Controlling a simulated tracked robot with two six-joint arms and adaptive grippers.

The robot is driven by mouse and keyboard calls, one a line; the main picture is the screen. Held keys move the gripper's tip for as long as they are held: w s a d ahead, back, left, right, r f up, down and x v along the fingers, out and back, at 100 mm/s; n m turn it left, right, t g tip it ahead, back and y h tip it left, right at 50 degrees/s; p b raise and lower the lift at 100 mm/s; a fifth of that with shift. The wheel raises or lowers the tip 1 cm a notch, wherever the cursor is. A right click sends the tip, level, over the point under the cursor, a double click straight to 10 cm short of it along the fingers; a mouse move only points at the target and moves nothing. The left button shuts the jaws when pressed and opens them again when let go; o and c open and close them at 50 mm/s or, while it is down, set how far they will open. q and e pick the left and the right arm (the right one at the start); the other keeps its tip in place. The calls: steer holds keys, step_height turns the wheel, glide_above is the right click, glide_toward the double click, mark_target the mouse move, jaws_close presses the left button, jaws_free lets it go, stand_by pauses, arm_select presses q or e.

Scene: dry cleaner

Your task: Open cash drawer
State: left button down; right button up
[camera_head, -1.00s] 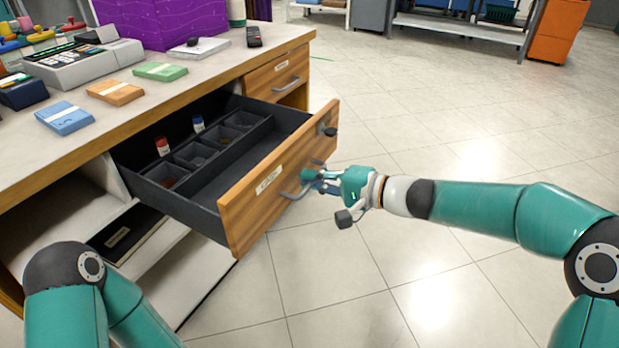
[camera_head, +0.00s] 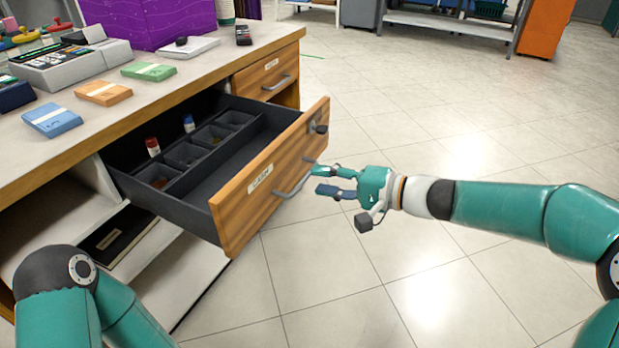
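The cash drawer (camera_head: 250,195) is pulled well out of the wooden counter. Its front carries a "CASH" label (camera_head: 260,179), a grey bar handle (camera_head: 293,183) and a dark lock (camera_head: 318,127). Inside are a dark tray with several compartments (camera_head: 210,138), a red-capped bottle (camera_head: 152,146) and a blue-capped bottle (camera_head: 189,123). My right gripper (camera_head: 325,181) is just right of the handle, its fingers apart with nothing between them, clear of the handle. My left arm (camera_head: 70,290) shows at the lower left; its gripper is out of view.
The counter top (camera_head: 190,88) holds banknote bundles in blue (camera_head: 52,120), orange (camera_head: 103,93) and green (camera_head: 149,71), a cash register (camera_head: 72,68) and a purple box (camera_head: 150,22). A second drawer (camera_head: 268,76) is shut. The tiled floor at right is free.

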steer(key=v, duration=0.7)
